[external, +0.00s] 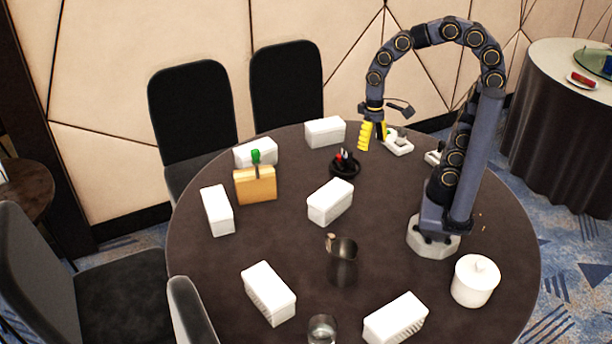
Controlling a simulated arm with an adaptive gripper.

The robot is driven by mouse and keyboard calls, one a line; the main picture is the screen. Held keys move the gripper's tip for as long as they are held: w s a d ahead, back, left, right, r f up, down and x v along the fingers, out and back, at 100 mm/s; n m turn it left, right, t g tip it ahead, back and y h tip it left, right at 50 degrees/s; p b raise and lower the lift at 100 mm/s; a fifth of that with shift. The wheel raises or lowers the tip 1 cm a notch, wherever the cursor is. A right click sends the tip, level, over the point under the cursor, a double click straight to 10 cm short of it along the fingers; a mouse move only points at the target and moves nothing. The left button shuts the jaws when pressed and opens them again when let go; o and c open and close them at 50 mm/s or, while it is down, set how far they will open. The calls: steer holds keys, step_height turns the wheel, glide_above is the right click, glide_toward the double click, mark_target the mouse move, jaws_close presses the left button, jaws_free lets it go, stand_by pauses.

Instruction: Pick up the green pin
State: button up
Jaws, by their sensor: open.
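The green pin (256,156) stands upright at the top of a tan wooden block (256,187), on the left part of the round dark table. Only its green upper part shows; I cannot tell how it is seated. My gripper (372,141) has yellow fingers that point down, open and apparently empty. It is above the far part of the table, well to the right of the green pin and apart from it.
Several white boxes stand on the table (285,240), one (262,148) just behind the wooden block. A black round holder (345,168) with small coloured items lies between block and gripper. A dark jug (342,262) and white lidded pot (475,281) stand nearer.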

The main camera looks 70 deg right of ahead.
steer(key=w+a+m+t+y, duration=0.15)
steer(key=w+m, duration=0.35)
steer(key=w, duration=0.5)
steer(key=m+t+y, duration=0.2)
steer(key=m+t, duration=0.2)
steer(key=m, duration=1.3)
glide_toward(256, 150)
steer(key=x, duration=0.5)
steer(key=shift+a+r, duration=0.25)
steer(key=shift+w+f+h, duration=0.25)
steer(key=x, duration=0.7)
steer(key=shift+s+f, duration=0.15)
steer(key=shift+f, duration=0.05)
jaws_close()
